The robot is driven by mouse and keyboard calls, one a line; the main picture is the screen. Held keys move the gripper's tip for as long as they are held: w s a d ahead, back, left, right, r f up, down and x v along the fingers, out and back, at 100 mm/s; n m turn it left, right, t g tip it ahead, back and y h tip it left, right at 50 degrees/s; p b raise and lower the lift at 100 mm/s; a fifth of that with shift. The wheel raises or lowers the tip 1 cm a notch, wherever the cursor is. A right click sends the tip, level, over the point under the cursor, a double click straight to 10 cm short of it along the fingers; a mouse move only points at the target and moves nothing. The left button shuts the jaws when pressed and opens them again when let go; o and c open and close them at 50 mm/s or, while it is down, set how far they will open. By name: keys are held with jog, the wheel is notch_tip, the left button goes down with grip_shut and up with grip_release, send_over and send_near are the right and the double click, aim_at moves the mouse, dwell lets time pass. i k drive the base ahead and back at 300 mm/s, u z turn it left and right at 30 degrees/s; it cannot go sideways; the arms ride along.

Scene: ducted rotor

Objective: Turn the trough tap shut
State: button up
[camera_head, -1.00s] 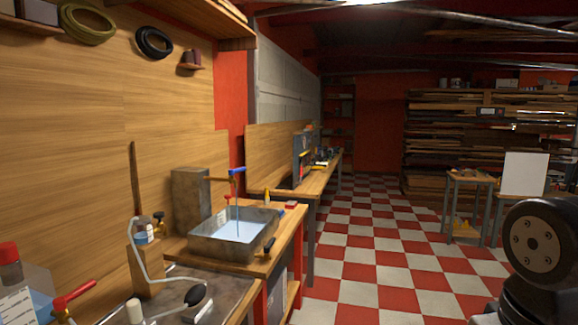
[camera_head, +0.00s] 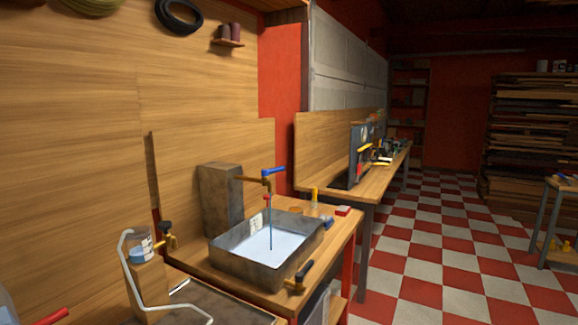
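The trough (camera_head: 233,264) is a grey metal basin with water in it, on a wooden bench left of centre. Above it a brass tap (camera_head: 256,181) with a blue lever handle (camera_head: 273,170) reaches out from a grey block. A thin blue stream of water runs from its spout down into the trough. A second brass valve with a black handle (camera_head: 304,273) sits at the trough's front right corner. My gripper is not in view.
A jar (camera_head: 140,247) and a bent white tube (camera_head: 124,262) stand left of the trough. A red-handled valve (camera_head: 50,316) shows at the lower left. A longer bench (camera_head: 372,190) runs behind. The checkered floor (camera_head: 430,270) at right is open.

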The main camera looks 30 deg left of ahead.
aim_at(265, 172)
jog(key=u, duration=0.2)
jog(key=i, duration=0.7)
jog(key=u, duration=0.85)
jog(key=i, duration=0.5)
jog(key=u, duration=0.35)
jog(key=k, duration=1.15)
jog(key=z, duration=0.85)
jog(key=i, duration=1.25)
jog(key=u, duration=0.45)
